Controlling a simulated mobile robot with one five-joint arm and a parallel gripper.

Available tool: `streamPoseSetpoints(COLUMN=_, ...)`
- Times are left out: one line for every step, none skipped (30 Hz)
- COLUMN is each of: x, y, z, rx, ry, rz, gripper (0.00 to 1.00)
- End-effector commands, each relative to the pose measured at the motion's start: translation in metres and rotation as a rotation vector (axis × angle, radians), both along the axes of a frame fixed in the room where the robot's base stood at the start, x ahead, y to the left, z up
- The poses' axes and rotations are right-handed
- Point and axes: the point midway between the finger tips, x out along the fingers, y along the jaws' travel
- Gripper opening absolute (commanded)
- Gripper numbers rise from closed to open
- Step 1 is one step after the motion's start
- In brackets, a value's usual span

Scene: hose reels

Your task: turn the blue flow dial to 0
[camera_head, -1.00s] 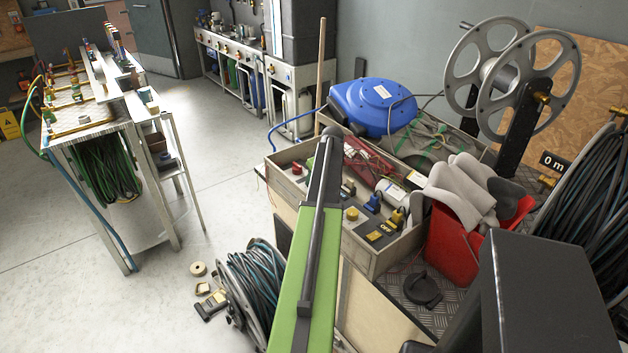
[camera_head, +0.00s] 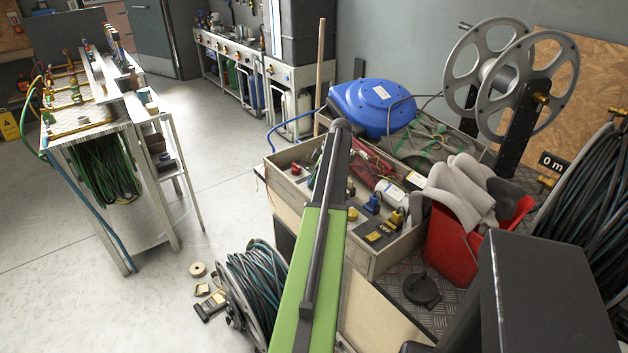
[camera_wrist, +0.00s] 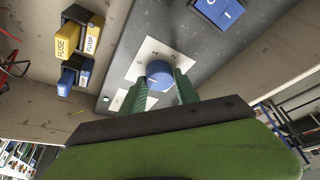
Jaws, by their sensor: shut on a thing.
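The blue flow dial (camera_wrist: 159,73) sits on a white plate (camera_wrist: 147,57) with small numerals, fixed to a grey panel (camera_wrist: 210,50) in the wrist view. My gripper (camera_wrist: 160,84) has its two green fingers on either side of the dial, shut on it. The dial's pointer cannot be made out, so its setting is unclear. In the head view my own arm hides the dial and the gripper.
A blue rocker switch (camera_wrist: 217,12) and blocks labelled FUSE (camera_wrist: 68,38) and PUMP (camera_wrist: 90,42) lie near the dial. In the head view, a red bucket (camera_head: 455,245) holds gloves and a hose reel (camera_head: 255,290) stands on the floor.

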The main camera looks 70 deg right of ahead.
Motion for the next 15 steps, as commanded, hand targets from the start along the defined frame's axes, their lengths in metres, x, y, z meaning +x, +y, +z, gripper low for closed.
streamPoseSetpoints(x=0.0035, y=-0.0006, z=0.0004, rx=-0.002, ry=-0.005, rz=0.012, gripper=0.00)
streamPoseSetpoints(x=0.0035, y=-0.0005, z=0.0004, rx=-0.002, ry=-0.005, rz=0.017, gripper=0.00)
streamPoseSetpoints(x=0.0035, y=-0.0005, z=0.0004, rx=-0.002, ry=-0.005, rz=0.023, gripper=0.00)
streamPoseSetpoints(x=0.0035, y=-0.0004, z=0.0004, rx=-0.001, ry=-0.005, rz=0.026, gripper=0.00)
streamPoseSetpoints(x=0.0034, y=-0.0003, z=0.0004, rx=-0.001, ry=-0.005, rz=0.028, gripper=0.00)
streamPoseSetpoints(x=0.0033, y=-0.0004, z=0.0004, rx=-0.001, ry=-0.005, rz=0.032, gripper=0.00)
streamPoseSetpoints(x=0.0033, y=-0.0003, z=0.0004, rx=-0.002, ry=-0.005, rz=0.032, gripper=0.00)
streamPoseSetpoints(x=0.0033, y=-0.0003, z=0.0004, rx=-0.001, ry=-0.005, rz=0.034, gripper=0.00)
streamPoseSetpoints(x=0.0033, y=-0.0002, z=0.0004, rx=-0.001, ry=-0.005, rz=0.035, gripper=0.00)
streamPoseSetpoints(x=0.0033, y=-0.0002, z=0.0004, rx=-0.001, ry=-0.005, rz=0.035, gripper=0.00)
streamPoseSetpoints(x=0.0032, y=-0.0001, z=0.0003, rx=-0.001, ry=-0.005, rz=0.035, gripper=0.00)
streamPoseSetpoints(x=0.0032, y=-0.0001, z=0.0003, rx=-0.001, ry=-0.005, rz=0.035, gripper=0.00)
streamPoseSetpoints(x=0.0032, y=-0.0001, z=0.0003, rx=-0.001, ry=-0.005, rz=0.035, gripper=0.00)
streamPoseSetpoints(x=0.0032, y=-0.0001, z=0.0003, rx=-0.001, ry=-0.005, rz=0.035, gripper=0.00)
streamPoseSetpoints(x=0.0031, y=0.0000, z=0.0003, rx=-0.002, ry=-0.004, rz=0.035, gripper=0.00)
